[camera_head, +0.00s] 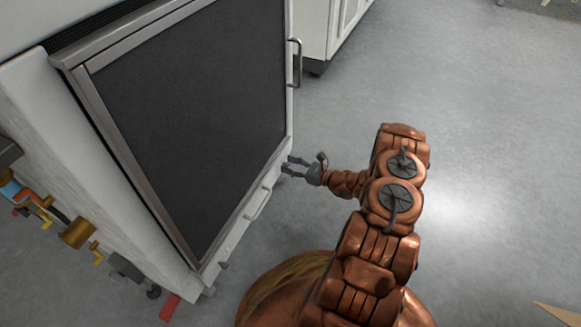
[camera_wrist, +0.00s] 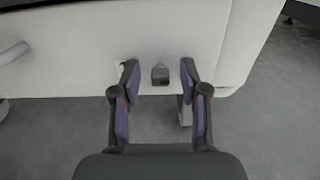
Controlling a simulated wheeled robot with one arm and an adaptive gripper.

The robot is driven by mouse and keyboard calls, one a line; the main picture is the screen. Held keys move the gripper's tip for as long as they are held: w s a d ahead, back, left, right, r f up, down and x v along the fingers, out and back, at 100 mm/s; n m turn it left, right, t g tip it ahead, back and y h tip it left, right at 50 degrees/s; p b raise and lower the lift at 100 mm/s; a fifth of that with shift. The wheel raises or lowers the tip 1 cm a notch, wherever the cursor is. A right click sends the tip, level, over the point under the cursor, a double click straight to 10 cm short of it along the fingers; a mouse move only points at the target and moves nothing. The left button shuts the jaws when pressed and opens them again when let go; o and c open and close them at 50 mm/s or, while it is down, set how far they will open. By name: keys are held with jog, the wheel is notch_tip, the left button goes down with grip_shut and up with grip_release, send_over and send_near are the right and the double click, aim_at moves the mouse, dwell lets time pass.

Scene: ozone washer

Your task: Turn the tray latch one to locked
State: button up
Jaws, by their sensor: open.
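A small grey latch (camera_wrist: 160,75) sits low on a white cabinet panel in the wrist view. My gripper (camera_wrist: 160,72) is open, with one dark finger on each side of the latch. No contact with it can be made out. In the head view my gripper (camera_head: 287,166) reaches left to the lower right corner of the white washer cabinet (camera_head: 60,125). The latch there cannot be made out at the fingers. A similar small grey knob (camera_head: 224,265) shows at the other end of the lower panel.
A large dark door panel (camera_head: 195,110) in a metal frame fills the cabinet front. A bar handle (camera_head: 258,204) sits on the lower panel. Another handle (camera_head: 298,62) stands out at upper right. Pipes and valves (camera_head: 77,233) are at left.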

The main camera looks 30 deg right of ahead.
grip_shut()
dwell(0.4)
